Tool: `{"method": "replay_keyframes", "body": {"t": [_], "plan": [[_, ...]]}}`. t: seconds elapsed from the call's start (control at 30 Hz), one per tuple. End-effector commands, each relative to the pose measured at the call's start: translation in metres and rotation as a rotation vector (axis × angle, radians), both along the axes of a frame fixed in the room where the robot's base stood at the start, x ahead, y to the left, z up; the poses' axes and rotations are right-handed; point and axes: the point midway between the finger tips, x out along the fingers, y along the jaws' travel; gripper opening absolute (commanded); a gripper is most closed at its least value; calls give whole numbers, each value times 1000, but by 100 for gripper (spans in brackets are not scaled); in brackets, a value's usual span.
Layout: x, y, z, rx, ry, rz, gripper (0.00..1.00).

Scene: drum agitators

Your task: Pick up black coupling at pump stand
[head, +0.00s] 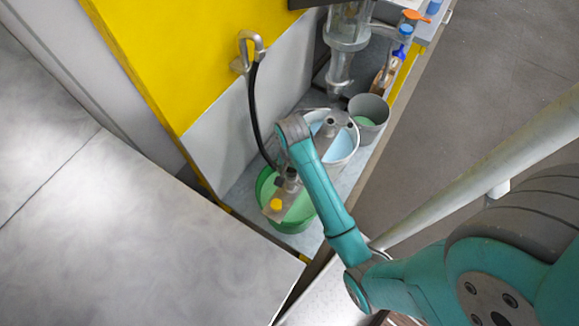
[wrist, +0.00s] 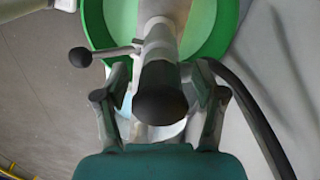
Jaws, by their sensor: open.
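In the wrist view, a black rounded end piece (wrist: 160,92), which looks like the black coupling, tops a grey upright pipe (wrist: 160,50). My gripper (wrist: 157,76) is open, with one finger on each side of this piece. I cannot tell whether either finger touches it. Behind the pipe is a green tub (wrist: 230,22). In the head view, the green tub (head: 292,226) stands at the lower end of the bench, with a grey fitting (head: 291,180) over it. My forearm reaches above the bench, and my fingers cannot be made out there.
A black hose (head: 254,108) hangs from a metal hook on the wall and also curves past my right finger (wrist: 255,115). A lever with a dark knob (wrist: 80,57) sticks out left of the pipe. A white bucket (head: 345,155) and grey bucket (head: 370,108) stand close by.

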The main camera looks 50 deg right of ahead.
Motion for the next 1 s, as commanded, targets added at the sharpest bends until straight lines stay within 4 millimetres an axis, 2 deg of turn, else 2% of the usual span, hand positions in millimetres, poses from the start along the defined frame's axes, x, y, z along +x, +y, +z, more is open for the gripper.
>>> {"method": "replay_keyframes", "body": {"t": [0.17, 0.27, 0.47, 0.8, 1.0], "plan": [[0, 0, 0, 0, 0, 0, 70], [0, 0, 0, 0, 0, 0, 50], [0, 0, 0, 0, 0, 0, 0], [1, -1, 2, -1, -1, 0, 0], [9, -5, 15, -2, -4, 1, 0]]}}
